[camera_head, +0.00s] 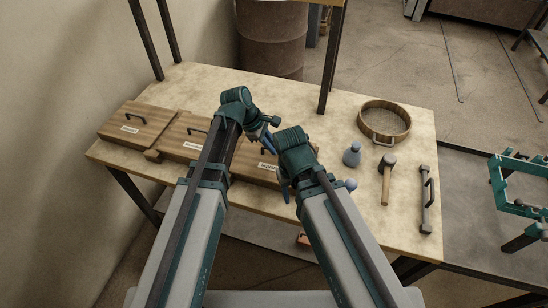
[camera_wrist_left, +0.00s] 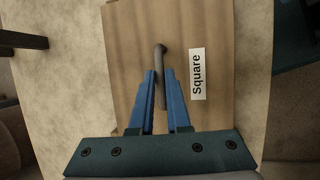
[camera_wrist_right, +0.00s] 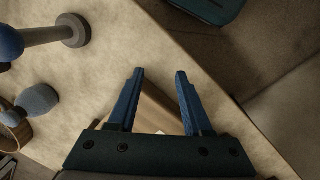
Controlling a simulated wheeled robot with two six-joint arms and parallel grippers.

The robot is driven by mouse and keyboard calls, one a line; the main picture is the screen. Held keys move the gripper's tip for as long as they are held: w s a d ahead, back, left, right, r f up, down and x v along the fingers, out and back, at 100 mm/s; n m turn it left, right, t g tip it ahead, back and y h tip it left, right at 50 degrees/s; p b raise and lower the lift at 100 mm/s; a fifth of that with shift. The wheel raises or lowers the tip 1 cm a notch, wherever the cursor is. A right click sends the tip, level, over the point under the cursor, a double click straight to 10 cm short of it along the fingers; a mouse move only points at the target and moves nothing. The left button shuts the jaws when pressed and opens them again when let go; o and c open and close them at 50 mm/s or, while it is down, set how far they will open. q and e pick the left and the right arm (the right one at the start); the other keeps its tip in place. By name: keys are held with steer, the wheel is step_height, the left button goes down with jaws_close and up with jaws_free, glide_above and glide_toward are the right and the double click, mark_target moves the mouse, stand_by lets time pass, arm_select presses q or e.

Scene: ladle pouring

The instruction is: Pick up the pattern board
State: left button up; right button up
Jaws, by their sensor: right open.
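Three wooden pattern boards with labels lie in a row on the table: a left board (camera_head: 150,117), a middle board (camera_head: 178,136) partly behind my left arm, and a right board (camera_head: 250,171) mostly behind my grippers. In the left wrist view a board labelled "Square" (camera_wrist_left: 125,65) has a dark bar handle (camera_wrist_left: 160,60). My left gripper (camera_wrist_left: 161,75) has its fingers close around that handle, one on each side. It shows near the right board in the head view (camera_head: 268,138). My right gripper (camera_wrist_right: 160,72) is open and empty, above the right board near the table's front edge.
Table legs rise at the back. My two forearms are close together.

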arm_select(q)
jaws_close()
arm_select(e)
steer(key=shift+r, duration=0.1)
arm_select(q)
step_height(320, 180, up, 10)
steer(key=p, duration=1)
arm_select(e)
step_height(320, 180, up, 10)
